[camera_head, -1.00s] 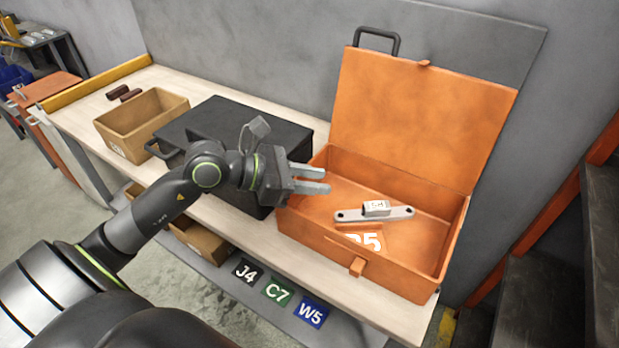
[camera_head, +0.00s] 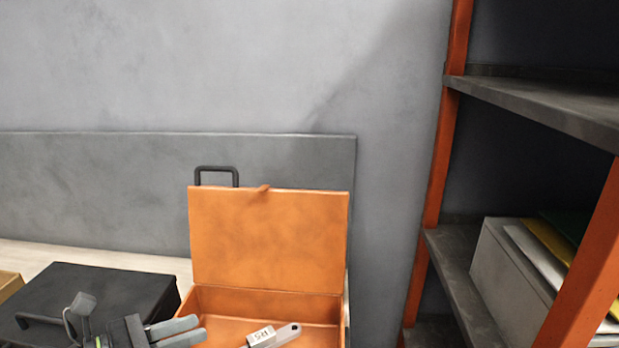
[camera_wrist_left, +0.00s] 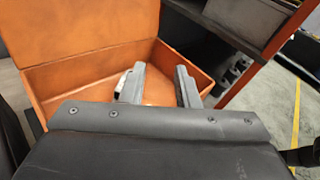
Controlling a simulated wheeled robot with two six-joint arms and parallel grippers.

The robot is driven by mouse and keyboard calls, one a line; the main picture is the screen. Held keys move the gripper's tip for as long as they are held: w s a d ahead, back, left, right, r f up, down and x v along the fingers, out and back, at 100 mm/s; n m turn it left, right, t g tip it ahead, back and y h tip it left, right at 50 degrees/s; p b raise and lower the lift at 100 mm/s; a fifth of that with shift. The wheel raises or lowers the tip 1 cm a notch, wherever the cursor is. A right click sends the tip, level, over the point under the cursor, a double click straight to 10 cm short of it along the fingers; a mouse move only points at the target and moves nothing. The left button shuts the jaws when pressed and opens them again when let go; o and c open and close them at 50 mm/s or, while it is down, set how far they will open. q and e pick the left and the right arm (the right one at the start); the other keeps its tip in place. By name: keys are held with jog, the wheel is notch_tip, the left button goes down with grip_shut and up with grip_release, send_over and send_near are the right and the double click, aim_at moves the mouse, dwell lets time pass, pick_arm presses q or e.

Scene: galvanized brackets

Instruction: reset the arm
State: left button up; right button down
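My left gripper (camera_head: 200,328) is at the lower edge of the head view, by the left side of the open orange case (camera_head: 268,237). In the left wrist view its two fingers (camera_wrist_left: 160,88) stand apart with only the case's orange inside showing between them. A metal bracket (camera_head: 288,334) with a white label lies in the case, partly cut off by the frame edge. A bit of white beside the left finger in the wrist view may be its label.
A closed black case (camera_head: 100,290) stands left of the orange case, on a pale bench (camera_head: 120,258). A shelf rack with orange posts (camera_head: 436,170) stands at the right, holding a grey box (camera_head: 505,275). A grey wall is behind.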

pick_arm(q)
jog(key=s+a+r+n+t+y, duration=0.1)
jog(key=a+r+n+t+y, duration=0.45)
jog(key=n+t, duration=1)
jog(key=s+a+f+n+g+y, duration=0.2)
jog(key=a+f+n+g+y, duration=0.4)
jog(key=n, duration=0.5)
jog(key=s+a+f+n+g+y, duration=0.2)
jog(key=a+f+n+g+y, duration=0.45)
jog(key=n, duration=0.55)
jog(key=s+d+f+n+g+h, duration=0.25)
jog(key=s+d+f+g, duration=0.25)
jog(key=s+f, duration=0.35)
jog(key=s+d+f+n+g+h, duration=0.25)
jog(key=s+d+f+g, duration=0.25)
jog(key=s+f, duration=0.35)
notch_tip(320, 180, down, 24)
jog(key=a, duration=0.2)
jog(key=s+d+f+g+p, duration=0.1)
jog(key=s+f+g, duration=0.1)
jog(key=s+f, duration=1.2)
jog(key=shift+s+f+n, duration=0.35)
jog(key=shift+f+n, duration=0.1)
jog(key=shift+f, duration=0.45)
jog(key=shift+d, duration=0.1)
jog(key=shift+c, duration=0.5)
